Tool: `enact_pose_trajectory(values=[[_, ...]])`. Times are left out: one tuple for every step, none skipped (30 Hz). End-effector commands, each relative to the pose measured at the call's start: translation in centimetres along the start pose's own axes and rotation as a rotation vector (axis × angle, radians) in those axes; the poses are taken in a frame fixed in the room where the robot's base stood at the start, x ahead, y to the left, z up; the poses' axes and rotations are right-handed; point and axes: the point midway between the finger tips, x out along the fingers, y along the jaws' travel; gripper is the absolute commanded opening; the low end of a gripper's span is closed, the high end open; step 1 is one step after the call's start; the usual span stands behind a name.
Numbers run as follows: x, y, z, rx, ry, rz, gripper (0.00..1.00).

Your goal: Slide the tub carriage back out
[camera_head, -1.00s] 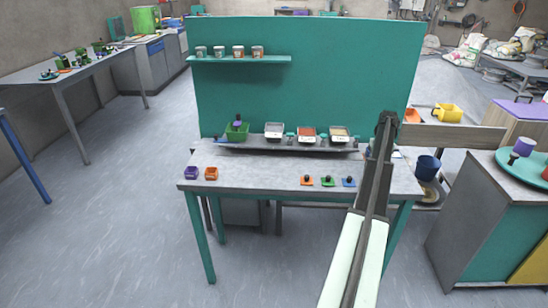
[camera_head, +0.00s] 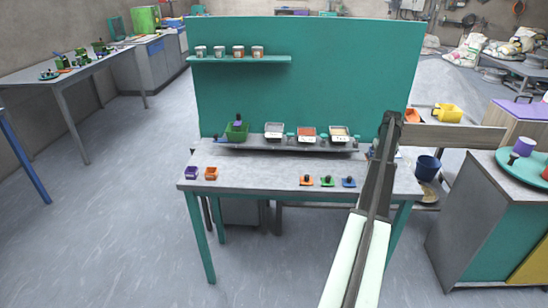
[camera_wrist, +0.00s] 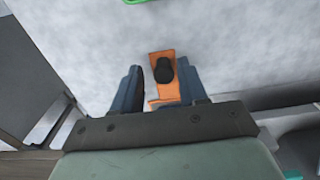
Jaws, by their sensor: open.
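My gripper (camera_wrist: 160,72) shows in the wrist view with its two blue-grey fingers apart. An orange piece with a round black knob (camera_wrist: 163,75) lies between them; contact cannot be told. In the head view my arm covers the right part of the bench, and the gripper is not visible. A green tub (camera_head: 236,132) sits at the left end of a grey rail (camera_head: 262,147) along the back of the bench, with a purple-topped part behind it. I cannot tell which part is the tub carriage.
Three pale-rimmed bins (camera_head: 307,132) stand on the rail. Orange, green and blue knobbed pieces (camera_head: 328,181) lie on the bench (camera_head: 260,178). Small purple and orange boxes (camera_head: 191,172) stand at its left. A teal panel (camera_head: 330,60) rises behind. The bench's middle is clear.

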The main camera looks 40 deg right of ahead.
Motion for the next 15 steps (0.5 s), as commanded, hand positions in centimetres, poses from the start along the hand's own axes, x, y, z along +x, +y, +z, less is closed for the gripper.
enact_pose_trajectory(values=[[0.0, 0.0, 0.0, 0.000, 0.000, 0.000, 0.43], [-0.1, 0.0, 0.0, 0.000, 0.000, -0.001, 0.43], [-0.2, -0.1, 0.0, 0.000, 0.000, -0.001, 0.43], [-0.3, -0.1, 0.0, 0.000, 0.000, -0.001, 0.43], [-0.5, -0.1, 0.0, 0.000, 0.000, -0.001, 0.43], [-0.7, -0.1, 0.0, 0.000, 0.000, -0.001, 0.43], [-0.9, -0.1, 0.0, 0.000, 0.000, -0.001, 0.43], [-1.2, -0.1, 0.0, 0.000, 0.000, -0.001, 0.43], [-1.5, -0.1, 0.0, 0.000, 0.000, -0.001, 0.43], [-1.7, -0.1, 0.0, -0.001, 0.000, -0.001, 0.43], [-1.9, -0.1, 0.0, -0.001, 0.000, -0.001, 0.43], [-2.2, -0.1, 0.0, -0.001, 0.000, -0.001, 0.43], [-2.5, -0.1, 0.0, -0.001, 0.000, -0.001, 0.43], [-2.7, -0.1, 0.0, -0.001, 0.000, -0.001, 0.43], [-3.1, -0.1, 0.0, -0.001, 0.000, -0.001, 0.43]])
